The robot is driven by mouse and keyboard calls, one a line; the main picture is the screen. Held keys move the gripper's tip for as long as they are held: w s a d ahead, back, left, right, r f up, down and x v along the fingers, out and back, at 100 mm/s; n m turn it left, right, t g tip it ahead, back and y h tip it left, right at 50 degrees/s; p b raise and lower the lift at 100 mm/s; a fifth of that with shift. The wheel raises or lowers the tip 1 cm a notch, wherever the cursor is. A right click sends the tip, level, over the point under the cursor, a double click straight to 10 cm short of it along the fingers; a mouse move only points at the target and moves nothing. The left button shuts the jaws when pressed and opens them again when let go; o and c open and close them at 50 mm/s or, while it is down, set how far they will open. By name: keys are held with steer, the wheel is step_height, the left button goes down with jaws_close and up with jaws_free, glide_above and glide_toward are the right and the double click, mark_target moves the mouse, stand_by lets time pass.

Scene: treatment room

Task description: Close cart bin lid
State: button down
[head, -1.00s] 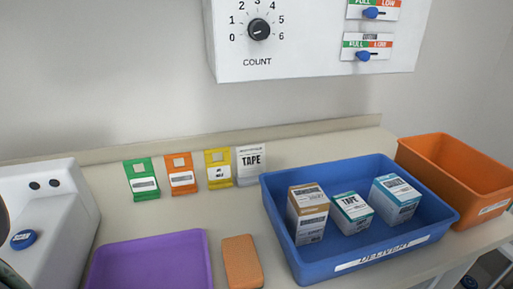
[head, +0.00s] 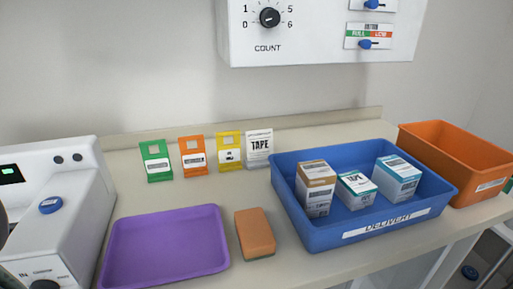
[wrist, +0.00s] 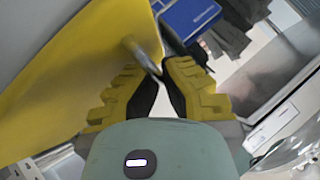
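A yellow panel (wrist: 70,80) fills the left of the wrist view; it may be the lid of the cart bin, but its full outline is out of frame. A thin grey bar (wrist: 140,53) stands at its right edge and runs down toward my fingertips. My gripper (wrist: 160,75) has yellow fingers with dark pads, close to the panel's edge. The pads are a small gap apart, and the bar's lower end is at that gap. I cannot tell whether the fingers grip it. No cart bin is clearly seen in the head view.
The head view shows a counter with a purple tray (head: 165,250), an orange-brown block (head: 254,233), a blue delivery bin (head: 390,225) holding three boxes, and an orange bin (head: 455,155). A white machine (head: 75,215) stands left. A blue thing (wrist: 190,18) is beyond my fingers.

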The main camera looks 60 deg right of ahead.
steer(key=shift+f+b, duration=0.3)
steer(key=shift+f, duration=0.25)
